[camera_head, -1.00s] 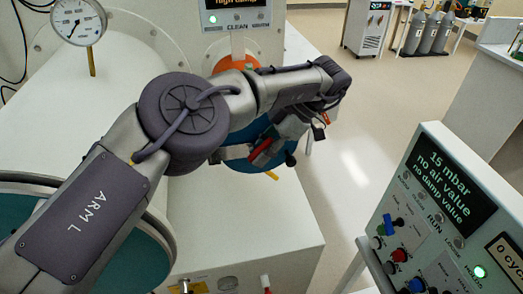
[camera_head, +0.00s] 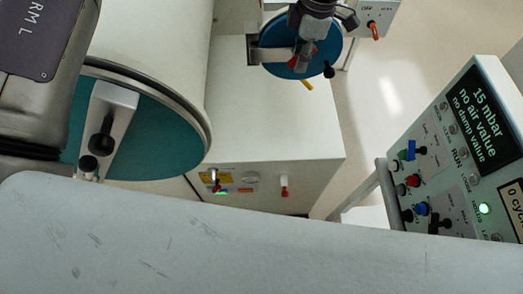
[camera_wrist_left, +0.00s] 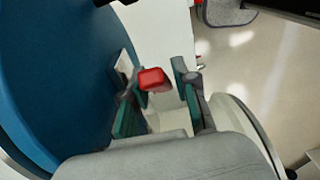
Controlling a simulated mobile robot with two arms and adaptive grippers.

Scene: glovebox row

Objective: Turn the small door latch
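The small round door (camera_head: 273,71) is blue and shows at the top middle of the head view. It also fills the left of the left wrist view (camera_wrist_left: 45,85). Its latch has a red grip, which appears in the left wrist view (camera_wrist_left: 152,79) between the fingers of my left gripper (camera_wrist_left: 155,88). The teal-padded fingers stand apart on either side of the red grip, with no clear contact. In the head view my left gripper (camera_head: 304,56) is in front of the small door and covers part of its latch. My right gripper is not in view.
A large teal door (camera_head: 150,140) with a grey-and-black latch (camera_head: 108,120) is at the left. A control panel (camera_head: 460,150) reading 15 mbar stands at the right. A white box front (camera_head: 270,180) with small switches lies below the small door. A pale surface fills the bottom.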

